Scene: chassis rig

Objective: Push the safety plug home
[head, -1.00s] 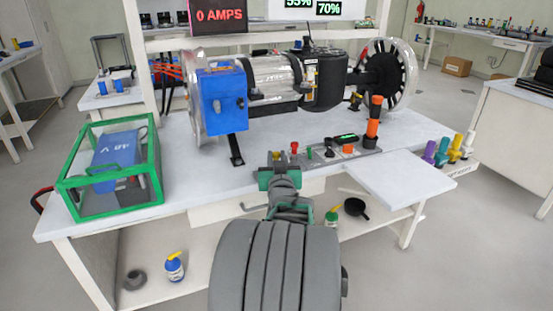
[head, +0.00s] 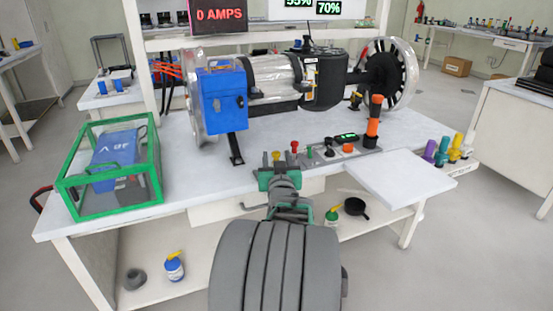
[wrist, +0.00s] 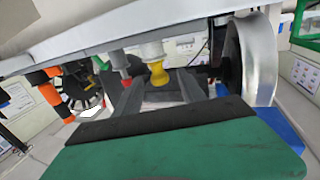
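Several coloured knobs and plugs stand on the grey control strip (head: 326,157) at the bench's front edge. I cannot tell for certain which is the safety plug. A tall orange and black plug (head: 374,122) stands upright at its right end. A yellow knob (head: 276,156) is at the left end, just beyond my gripper (head: 279,175). In the wrist view the yellow knob (wrist: 158,73) shows between and beyond the two grey fingers of my gripper (wrist: 160,88). The fingers are apart with nothing seen between their tips. Contact with the knob cannot be made out.
A red knob (head: 295,147) stands close right of the yellow one. A motor rig with a blue box (head: 222,98) is behind the strip. A green-framed case (head: 110,165) is at the left. A white side shelf (head: 400,178) on the right is clear.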

